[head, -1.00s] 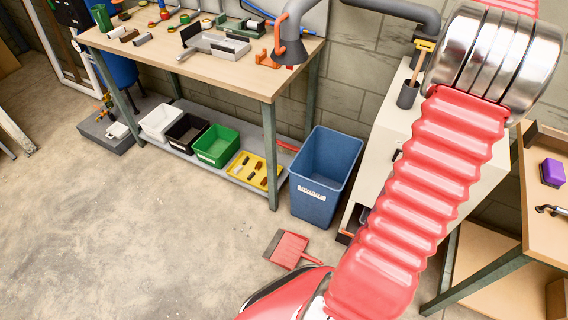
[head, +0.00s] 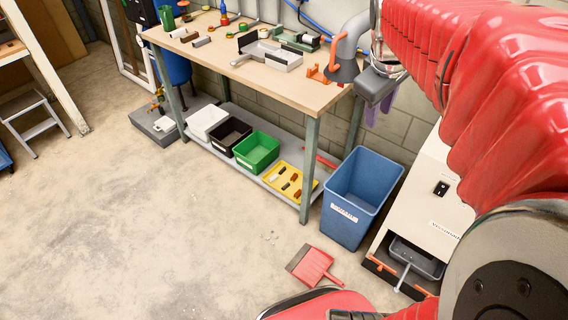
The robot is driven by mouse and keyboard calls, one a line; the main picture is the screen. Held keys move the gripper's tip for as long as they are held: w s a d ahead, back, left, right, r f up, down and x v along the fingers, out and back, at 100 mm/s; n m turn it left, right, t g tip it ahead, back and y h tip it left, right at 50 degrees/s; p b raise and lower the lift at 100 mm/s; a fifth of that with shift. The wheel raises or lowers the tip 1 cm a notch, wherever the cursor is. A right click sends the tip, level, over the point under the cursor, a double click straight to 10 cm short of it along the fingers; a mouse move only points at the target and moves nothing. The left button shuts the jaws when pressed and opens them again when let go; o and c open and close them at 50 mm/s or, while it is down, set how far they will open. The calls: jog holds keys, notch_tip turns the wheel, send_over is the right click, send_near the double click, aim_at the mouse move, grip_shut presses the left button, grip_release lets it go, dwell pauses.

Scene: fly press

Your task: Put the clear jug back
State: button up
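I cannot make out a clear jug anywhere in the head view. My gripper (head: 380,108) shows at the upper right, a grey block with two purple fingers pointing down. The fingers stand apart and I see nothing between them, so it looks open and empty. It hangs in front of the block wall, just right of the workbench (head: 290,86) end and above the blue bin. My red arm hides much of the right side.
A blue bin (head: 345,217) stands right of the bench. A cream cabinet (head: 425,205) with a grey tray (head: 418,258) low in its front is beside it. A red dustpan (head: 313,266) lies on the floor. Shelf bins include a green one (head: 256,152).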

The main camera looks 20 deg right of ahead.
jog(key=s+a+f+m+t+y, duration=0.1)
jog(key=s+a+f, duration=0.1)
jog(key=a, duration=0.5)
jog(key=s+a+f+m+y, duration=0.1)
jog(key=s+a, duration=0.3)
jog(key=a, duration=0.4)
jog(key=s+a+f+m+t+y, duration=0.1)
jog(key=s+a+f, duration=0.2)
jog(key=a, duration=0.4)
jog(key=shift+a+m+t, duration=0.3)
jog(key=shift+a, duration=0.1)
jog(key=shift+o, duration=0.7)
